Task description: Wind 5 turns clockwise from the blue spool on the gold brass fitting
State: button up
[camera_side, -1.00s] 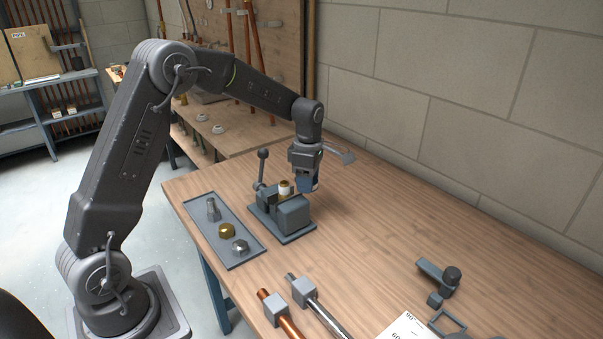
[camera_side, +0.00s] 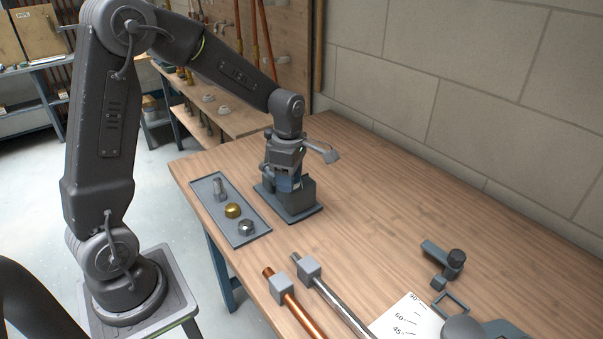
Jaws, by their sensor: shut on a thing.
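My gripper (camera_side: 288,178) is over the grey vise (camera_side: 300,207) at the back left of the bench, shut on the blue spool (camera_side: 287,184). Only part of the spool's blue side shows between the jaws. The fitting in the vise, gold with a white band in the earlier frame, is now mostly hidden behind my gripper and the spool. I cannot tell whether the spool touches it or how much tape is on it. Another gold brass piece (camera_side: 232,210) lies in the grey tray.
The grey tray (camera_side: 250,226) left of the vise also holds a steel fitting (camera_side: 220,190) and a steel nut (camera_side: 246,228). A copper pipe (camera_side: 296,313) and a steel pipe (camera_side: 338,306) lie in front. The bench right of the vise is clear.

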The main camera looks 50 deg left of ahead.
jog(key=a, duration=0.9)
jog(key=shift+s+a, duration=0.15)
jog(key=shift+s, duration=0.1)
jog(key=w, duration=0.2)
jog(key=w+a, duration=0.1)
jog(key=w, duration=0.1)
jog(key=shift+a, duration=0.2)
notch_tip(320, 180, up, 7)
jog(key=w, duration=0.1)
jog(key=shift+w+r, duration=0.1)
jog(key=shift+r, duration=0.05)
